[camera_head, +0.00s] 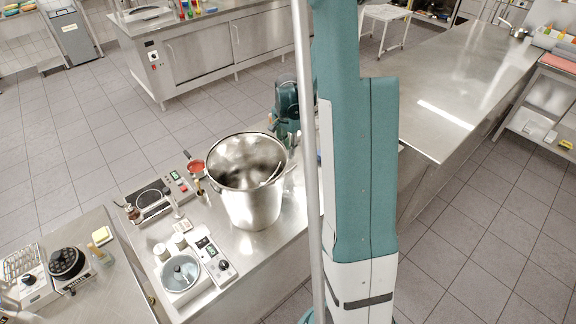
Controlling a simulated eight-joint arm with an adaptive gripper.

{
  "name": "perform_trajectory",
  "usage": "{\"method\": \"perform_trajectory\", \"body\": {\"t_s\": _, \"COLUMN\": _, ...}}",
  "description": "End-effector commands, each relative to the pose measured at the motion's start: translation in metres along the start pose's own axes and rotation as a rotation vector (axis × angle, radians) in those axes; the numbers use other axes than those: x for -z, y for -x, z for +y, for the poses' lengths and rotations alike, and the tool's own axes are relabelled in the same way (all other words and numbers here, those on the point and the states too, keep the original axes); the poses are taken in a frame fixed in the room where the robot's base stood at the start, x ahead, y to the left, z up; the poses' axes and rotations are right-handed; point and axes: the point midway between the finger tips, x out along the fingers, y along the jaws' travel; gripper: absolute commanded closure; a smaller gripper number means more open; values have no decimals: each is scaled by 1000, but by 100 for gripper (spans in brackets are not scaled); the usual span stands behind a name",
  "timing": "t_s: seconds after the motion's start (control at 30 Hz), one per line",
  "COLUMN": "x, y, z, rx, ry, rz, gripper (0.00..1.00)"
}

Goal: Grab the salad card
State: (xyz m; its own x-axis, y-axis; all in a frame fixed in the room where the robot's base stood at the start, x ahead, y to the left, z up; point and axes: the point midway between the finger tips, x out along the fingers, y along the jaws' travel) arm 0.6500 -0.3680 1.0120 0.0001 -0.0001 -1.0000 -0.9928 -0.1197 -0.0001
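I cannot make out a salad card anywhere in this view. A teal and dark part of my arm shows just behind the large steel pot (252,206), near the middle. My gripper's fingers cannot be made out there, and I cannot tell whether they are open or shut. My large teal and white body part hides a strip right of centre, including part of the counters behind it.
The near steel counter (262,246) carries the pot, a hot plate (150,197), a small red pan (195,166) and a scale-like device (212,252). The long right counter (440,95) is mostly bare. The tiled floor (75,150) is open.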

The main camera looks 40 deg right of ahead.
Motion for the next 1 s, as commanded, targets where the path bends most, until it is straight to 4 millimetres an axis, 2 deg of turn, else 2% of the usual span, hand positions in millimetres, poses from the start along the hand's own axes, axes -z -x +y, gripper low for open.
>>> {"method": "perform_trajectory", "body": {"t_s": 0.5, "x": 2, "y": -42, "z": 0, "rx": 0, "ry": 0, "rz": 0, "gripper": 80}}
{"method": "perform_trajectory", "body": {"t_s": 1.0, "x": 2, "y": -47, "z": 0, "rx": 0, "ry": 0, "rz": 0, "gripper": 80}}
